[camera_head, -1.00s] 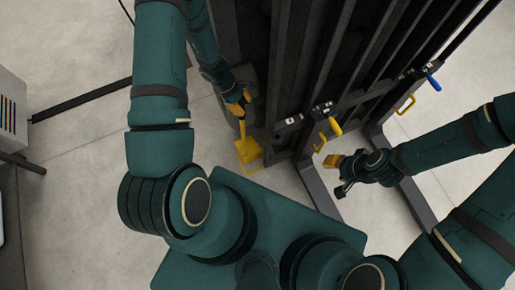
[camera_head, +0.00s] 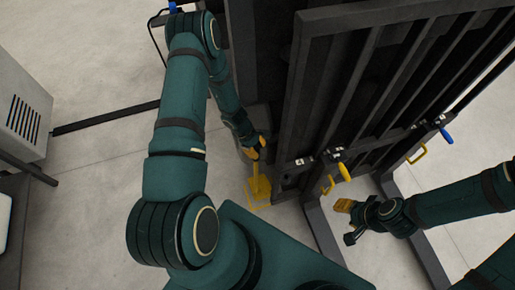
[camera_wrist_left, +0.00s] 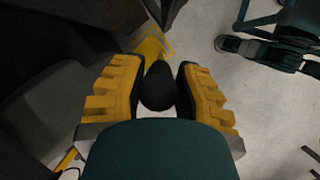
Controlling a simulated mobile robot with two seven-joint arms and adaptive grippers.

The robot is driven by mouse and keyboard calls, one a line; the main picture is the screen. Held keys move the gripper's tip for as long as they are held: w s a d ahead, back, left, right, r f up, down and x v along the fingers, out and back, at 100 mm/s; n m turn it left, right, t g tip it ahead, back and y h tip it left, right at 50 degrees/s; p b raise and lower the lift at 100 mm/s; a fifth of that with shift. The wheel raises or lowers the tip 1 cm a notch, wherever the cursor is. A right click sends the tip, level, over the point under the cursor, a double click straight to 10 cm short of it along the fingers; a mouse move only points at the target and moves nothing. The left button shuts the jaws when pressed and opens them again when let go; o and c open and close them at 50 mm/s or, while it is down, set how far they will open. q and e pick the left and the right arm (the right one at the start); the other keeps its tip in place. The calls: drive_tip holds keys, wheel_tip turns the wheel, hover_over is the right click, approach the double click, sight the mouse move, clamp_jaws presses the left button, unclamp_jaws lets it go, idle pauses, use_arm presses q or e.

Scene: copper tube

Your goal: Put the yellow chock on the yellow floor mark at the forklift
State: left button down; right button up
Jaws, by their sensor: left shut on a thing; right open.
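The yellow chock (camera_head: 260,187) hangs or stands at the lower end of a yellow handle beside the dark forklift (camera_head: 310,110). My left gripper (camera_head: 257,150) is shut on the top of the handle. In the left wrist view, a black knob (camera_wrist_left: 158,88) sits between the yellow finger pads, with the chock (camera_wrist_left: 151,47) beyond it. The yellow floor mark (camera_head: 248,198) shows as thin lines around the chock, which hides part of it. I cannot tell whether the chock touches the floor. My right gripper (camera_head: 346,222) is open and empty, right of the mark.
The forklift's dark legs (camera_head: 322,235) run along the floor between the mark and my right gripper. Yellow and blue lever handles (camera_head: 344,172) stick out from its frame. A grey cabinet (camera_head: 22,110) stands at the far left. Floor left of the mark is clear.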

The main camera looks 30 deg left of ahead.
use_arm(q)
drive_tip(key=shift+w+f+b, duration=0.15)
drive_tip(key=shift+f+b, duration=0.3)
drive_tip(key=shift+f, duration=1.9)
drive_tip(key=c, duration=0.8)
unclamp_jaws()
drive_tip(key=p+v, duration=0.2)
drive_tip(key=v, duration=1)
drive_tip(key=shift+s+d, duration=0.1)
drive_tip(key=shift+s, duration=0.15)
